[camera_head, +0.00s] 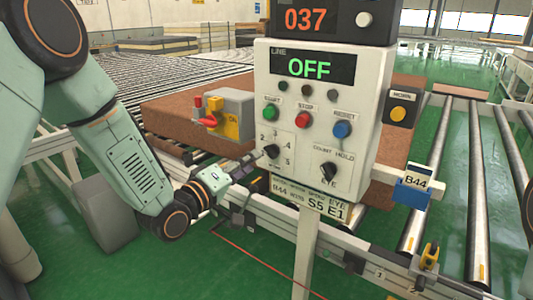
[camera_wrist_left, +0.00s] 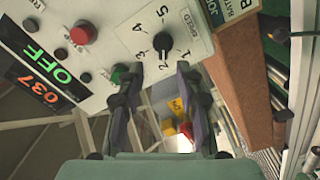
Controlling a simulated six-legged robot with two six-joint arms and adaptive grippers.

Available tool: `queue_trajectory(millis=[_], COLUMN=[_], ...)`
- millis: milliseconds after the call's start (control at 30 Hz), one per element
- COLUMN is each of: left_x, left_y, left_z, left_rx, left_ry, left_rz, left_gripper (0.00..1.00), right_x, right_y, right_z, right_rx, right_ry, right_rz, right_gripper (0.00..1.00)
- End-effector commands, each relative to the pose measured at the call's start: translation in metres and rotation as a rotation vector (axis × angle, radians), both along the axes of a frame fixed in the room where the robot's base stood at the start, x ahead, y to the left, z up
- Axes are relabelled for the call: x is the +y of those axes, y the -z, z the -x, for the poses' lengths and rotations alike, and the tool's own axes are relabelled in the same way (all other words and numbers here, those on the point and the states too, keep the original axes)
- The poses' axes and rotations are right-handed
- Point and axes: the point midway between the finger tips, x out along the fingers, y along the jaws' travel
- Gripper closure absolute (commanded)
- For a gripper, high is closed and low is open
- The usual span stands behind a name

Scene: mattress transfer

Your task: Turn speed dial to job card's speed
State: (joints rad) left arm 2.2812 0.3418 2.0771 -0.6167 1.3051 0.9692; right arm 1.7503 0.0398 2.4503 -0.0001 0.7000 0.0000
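The black speed dial (camera_head: 271,151) is on the lower left of the white control panel (camera_head: 306,108), ringed by numbers. In the left wrist view the dial (camera_wrist_left: 162,42) shows just beyond the fingertips; its pointer seems to face 2, but it is small. The job card (camera_head: 310,200) under the panel reads S5 E1; part of its other print is unclear. My left gripper (camera_head: 254,160) is close to the dial from the lower left. In the wrist view it (camera_wrist_left: 152,72) is open, with nothing between its fingers; contact with the dial cannot be told. My right gripper is not in view.
The line display (camera_head: 307,67) reads OFF. Green (camera_head: 270,112), red (camera_head: 303,119) and blue (camera_head: 342,129) buttons sit above the dials. The eye dial (camera_head: 328,172) is to the right. A grey box with a yellow-red switch (camera_head: 216,117) stands left of the panel.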

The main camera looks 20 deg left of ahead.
Motion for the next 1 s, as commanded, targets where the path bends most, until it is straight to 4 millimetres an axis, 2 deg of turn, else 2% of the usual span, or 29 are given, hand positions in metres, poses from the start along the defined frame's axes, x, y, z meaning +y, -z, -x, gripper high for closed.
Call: queue_trajectory(millis=[300, 467, 833, 1000], left_x=[-0.018, -0.023, -0.024, -0.024], left_y=[0.001, 0.001, 0.001, 0.001], left_z=[-0.046, -0.062, -0.069, -0.069], left_rx=[0.001, 0.001, 0.003, 0.003], left_ry=[0.004, 0.004, 0.004, 0.003], left_rz=[-0.006, -0.005, -0.002, -0.003], left_gripper=[0.64, 0.64, 0.64, 0.77], right_x=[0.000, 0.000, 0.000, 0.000], right_y=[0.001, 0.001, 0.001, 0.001], right_z=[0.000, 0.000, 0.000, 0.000], right_rx=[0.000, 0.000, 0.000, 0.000], right_ry=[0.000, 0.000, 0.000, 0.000], right_rz=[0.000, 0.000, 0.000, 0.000], right_gripper=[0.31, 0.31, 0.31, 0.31])
